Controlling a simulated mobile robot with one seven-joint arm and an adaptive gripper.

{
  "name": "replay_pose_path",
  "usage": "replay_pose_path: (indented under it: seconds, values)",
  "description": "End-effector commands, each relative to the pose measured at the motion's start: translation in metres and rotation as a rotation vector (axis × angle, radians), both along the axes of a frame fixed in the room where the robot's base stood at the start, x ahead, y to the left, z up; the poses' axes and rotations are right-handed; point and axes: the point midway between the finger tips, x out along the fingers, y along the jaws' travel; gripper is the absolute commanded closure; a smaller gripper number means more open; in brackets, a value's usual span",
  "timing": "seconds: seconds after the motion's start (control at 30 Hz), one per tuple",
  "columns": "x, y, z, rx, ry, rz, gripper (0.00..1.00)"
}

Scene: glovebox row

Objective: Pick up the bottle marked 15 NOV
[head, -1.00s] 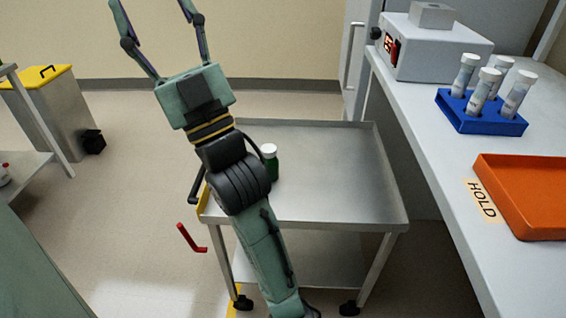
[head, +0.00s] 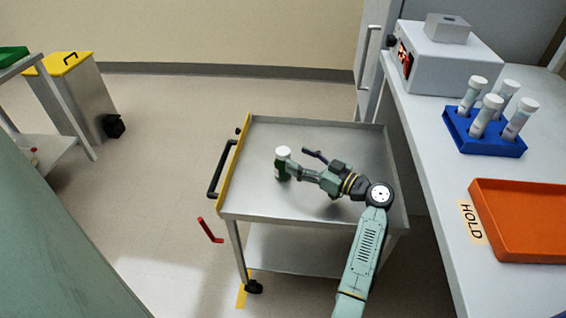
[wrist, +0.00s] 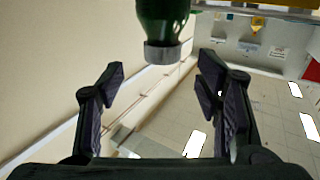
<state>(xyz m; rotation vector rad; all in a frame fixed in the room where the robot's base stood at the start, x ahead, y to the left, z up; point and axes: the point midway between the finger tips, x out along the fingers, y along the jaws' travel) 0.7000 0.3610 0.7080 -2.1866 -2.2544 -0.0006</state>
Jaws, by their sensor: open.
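A dark green bottle (head: 281,172) with a white cap stands upright on the top tray of the metal cart (head: 310,205). No marking on it is legible, so I cannot tell whether it reads 15 NOV. My gripper (head: 303,162) is open over the cart, to the right of the bottle, with its fingers pointing left; one finger overlaps the bottle's edge in the head view. In the wrist view the bottle (wrist: 163,18) appears cap-down at the top, beyond the open fingers (wrist: 162,78) and roughly centred between them. I cannot tell whether any finger touches it.
The cart has a raised rim and a black handle (head: 221,168) at left. The bench at right holds a blue rack (head: 486,143) of capped tubes, an orange tray (head: 525,225) and a grey device (head: 445,66). A yellow-lidded bin (head: 75,85) stands at left.

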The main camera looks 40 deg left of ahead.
Motion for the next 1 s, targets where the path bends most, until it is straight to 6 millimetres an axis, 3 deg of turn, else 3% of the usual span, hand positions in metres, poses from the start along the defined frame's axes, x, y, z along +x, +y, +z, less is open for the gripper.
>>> replay_pose_path:
  seconds: [0.5,0.77,1.0]
  values:
    - [-0.005,0.058,0.001,-0.001,0.000,0.000,0.41]
    - [-0.005,0.062,-0.001,-0.001,-0.001,-0.002,0.41]
    - [-0.005,0.061,-0.001,-0.001,-0.001,-0.001,0.56]
